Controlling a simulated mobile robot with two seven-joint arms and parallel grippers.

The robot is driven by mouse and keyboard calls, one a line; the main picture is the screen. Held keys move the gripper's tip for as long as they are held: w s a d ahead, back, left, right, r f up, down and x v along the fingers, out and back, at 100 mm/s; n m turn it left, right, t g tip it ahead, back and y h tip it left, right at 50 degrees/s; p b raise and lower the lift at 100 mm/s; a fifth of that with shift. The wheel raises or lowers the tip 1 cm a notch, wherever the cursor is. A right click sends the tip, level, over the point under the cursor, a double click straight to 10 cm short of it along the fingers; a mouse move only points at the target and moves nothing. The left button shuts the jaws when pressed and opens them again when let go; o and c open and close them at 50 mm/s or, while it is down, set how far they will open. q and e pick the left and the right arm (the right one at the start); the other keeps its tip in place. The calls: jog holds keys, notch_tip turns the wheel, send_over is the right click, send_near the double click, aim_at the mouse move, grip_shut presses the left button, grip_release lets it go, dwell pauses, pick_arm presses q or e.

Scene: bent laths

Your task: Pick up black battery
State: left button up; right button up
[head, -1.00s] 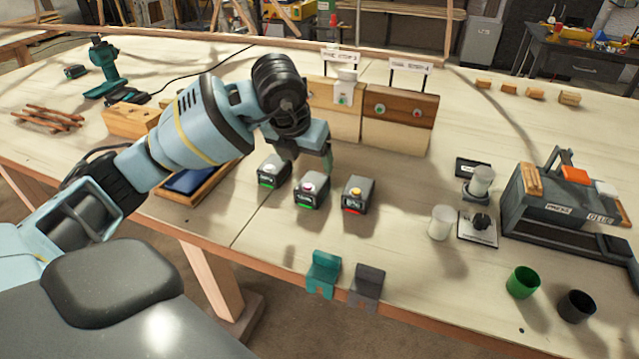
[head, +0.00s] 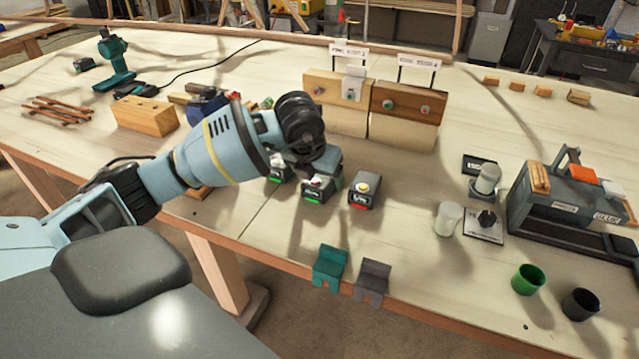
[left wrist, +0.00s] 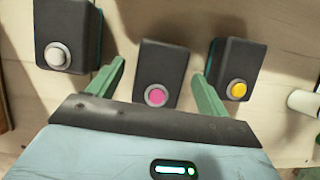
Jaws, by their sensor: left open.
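Three black batteries stand in a row near the table's front edge. The left battery (head: 279,173) has a white button, the middle battery (head: 318,190) a pink one, the right battery (head: 364,191) a yellow one. The first two show green bands, the right one a red band. My left gripper (head: 327,170) is open, low over the middle battery and partly hiding it. In the left wrist view the green fingers (left wrist: 157,72) are on either side of the middle battery (left wrist: 162,65), with the left battery (left wrist: 68,30) and right battery (left wrist: 236,65) outside them. My right gripper is out of view.
Wooden panels (head: 408,104) with buttons stand behind the batteries. A teal holder (head: 330,266) and a grey holder (head: 372,281) sit at the front edge. A wooden block (head: 145,116) lies left; a grey toolbox (head: 565,190) and cups (head: 528,279) stand right.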

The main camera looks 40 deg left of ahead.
aim_at(315, 179)
pick_arm(q)
jog(key=c, duration=1.3)
jog(key=shift+r, duration=0.1)
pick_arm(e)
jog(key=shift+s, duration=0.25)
